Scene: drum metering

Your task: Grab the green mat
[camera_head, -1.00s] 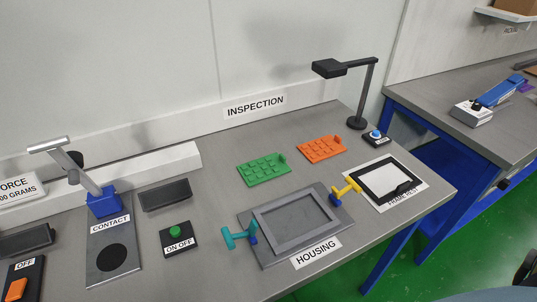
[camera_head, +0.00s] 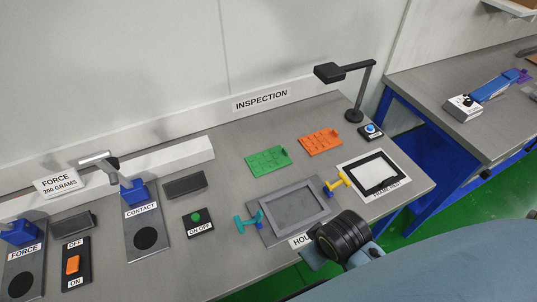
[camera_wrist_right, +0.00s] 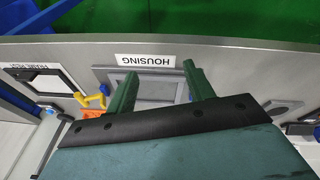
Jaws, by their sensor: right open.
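The green mat (camera_head: 269,161) lies flat on the grey bench in the head view, left of the orange mat (camera_head: 320,141) and behind the grey housing frame (camera_head: 262,220). My right gripper (camera_wrist_right: 160,78) is open and empty in the wrist view, its two fingers apart over the housing area. In the head view my right arm's dark wrist is at the bench's front edge, well short of the green mat, partly covering the HOUSING label. I cannot make out the green mat in the wrist view. My left gripper is not in view.
Teal (camera_head: 248,222) and yellow (camera_head: 338,183) clamps stand at the housing's sides. The frame rest (camera_head: 399,188) is to the right, and a black lamp (camera_head: 354,115) stands behind. The ON OFF button (camera_head: 197,219) is left of the housing. Bare bench lies around the green mat.

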